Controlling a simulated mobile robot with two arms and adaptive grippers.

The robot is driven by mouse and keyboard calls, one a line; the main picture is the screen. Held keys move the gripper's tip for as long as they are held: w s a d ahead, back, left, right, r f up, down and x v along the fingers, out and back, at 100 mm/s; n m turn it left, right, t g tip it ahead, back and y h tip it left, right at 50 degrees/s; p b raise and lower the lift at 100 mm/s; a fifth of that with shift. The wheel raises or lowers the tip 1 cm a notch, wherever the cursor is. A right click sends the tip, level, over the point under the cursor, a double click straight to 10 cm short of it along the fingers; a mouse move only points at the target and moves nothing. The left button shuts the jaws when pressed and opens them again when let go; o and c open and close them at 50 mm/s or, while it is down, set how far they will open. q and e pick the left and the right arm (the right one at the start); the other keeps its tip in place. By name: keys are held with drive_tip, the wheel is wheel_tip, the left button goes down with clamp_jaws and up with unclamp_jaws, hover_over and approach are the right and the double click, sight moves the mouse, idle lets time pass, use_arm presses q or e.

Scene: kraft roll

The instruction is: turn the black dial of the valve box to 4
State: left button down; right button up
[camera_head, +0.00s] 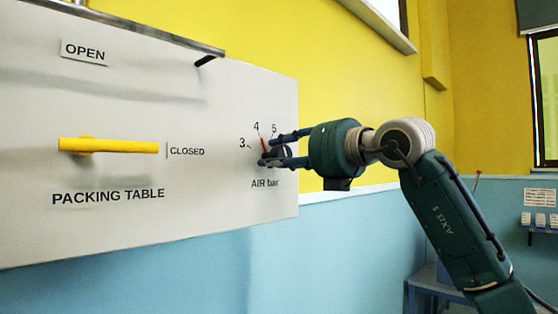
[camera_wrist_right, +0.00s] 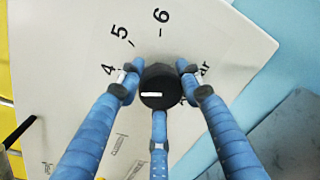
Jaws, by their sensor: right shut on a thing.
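The black dial (camera_head: 281,153) sits on the right part of the white valve box panel (camera_head: 200,130), above the "AIR bar" label. In the head view a red mark by the dial lies just below the 4. In the right wrist view the dial (camera_wrist_right: 158,88) shows a white line toward its left side. The 4, 5 and 6 are visible around it there; the exact reading is hard to tell. My right gripper (camera_head: 275,149) is shut on the dial, its fingers around it and partly hiding the scale. My left gripper is not in view.
A yellow handle (camera_head: 108,146) lies horizontal at CLOSED on the same panel, left of the dial. A metal bar (camera_head: 130,27) runs along the panel's top edge. The space right of the panel, before the yellow and blue wall, looks clear around my arm.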

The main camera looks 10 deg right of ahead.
drive_tip(key=shift+f, duration=0.2)
drive_tip(key=o, duration=1.1)
drive_tip(key=shift+r, duration=0.1)
drive_tip(key=shift+o, duration=0.2)
drive_tip(key=v, duration=1.2)
drive_tip(key=shift+w, duration=0.1)
